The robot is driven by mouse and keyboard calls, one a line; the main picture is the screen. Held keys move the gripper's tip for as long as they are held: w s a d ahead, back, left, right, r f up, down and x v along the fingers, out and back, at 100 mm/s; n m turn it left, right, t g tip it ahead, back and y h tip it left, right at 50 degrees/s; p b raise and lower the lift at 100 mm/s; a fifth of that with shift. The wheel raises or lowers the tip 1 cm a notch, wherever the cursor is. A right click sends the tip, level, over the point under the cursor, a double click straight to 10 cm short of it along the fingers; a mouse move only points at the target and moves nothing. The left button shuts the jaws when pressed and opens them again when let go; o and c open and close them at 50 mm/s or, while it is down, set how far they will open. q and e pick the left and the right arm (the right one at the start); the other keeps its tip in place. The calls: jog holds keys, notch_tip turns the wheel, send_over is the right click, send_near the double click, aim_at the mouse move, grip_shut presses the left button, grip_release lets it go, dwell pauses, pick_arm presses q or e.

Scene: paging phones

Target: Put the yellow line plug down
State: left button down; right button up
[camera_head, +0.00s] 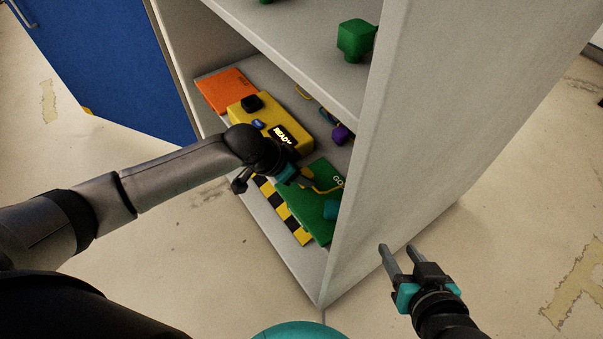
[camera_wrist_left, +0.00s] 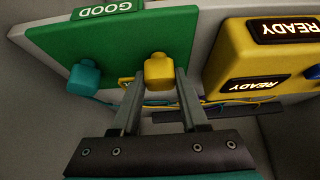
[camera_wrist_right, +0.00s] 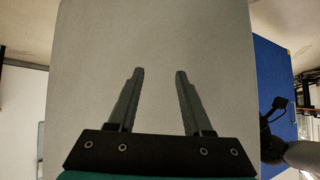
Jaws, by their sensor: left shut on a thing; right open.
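My left gripper (camera_head: 304,181) reaches into the lower shelf of the cabinet. In the left wrist view it is shut on the yellow line plug (camera_wrist_left: 158,70), a small rounded block between its fingertips. The plug appears against the green mat marked GOOD (camera_wrist_left: 130,40); I cannot tell whether it touches the mat. In the head view the plug is mostly hidden by the gripper, and a yellow cable (camera_head: 325,190) shows beside it. A teal plug (camera_wrist_left: 85,75) stands on the same mat (camera_head: 311,215). My right gripper (camera_head: 398,250) is open and empty outside the cabinet side.
A yellow box lit READY (camera_head: 290,133) and an orange mat (camera_head: 226,90) lie further left on the shelf. A purple plug (camera_head: 340,134) is behind. A striped strip (camera_head: 283,212) runs along the front. The cabinet's side panel (camera_head: 400,150) stands between my grippers; a blue door (camera_head: 110,60) is open.

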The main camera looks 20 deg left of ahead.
pick_arm(q)
jog(key=shift+f, duration=0.1)
jog(key=shift+c, duration=2.1)
grip_release()
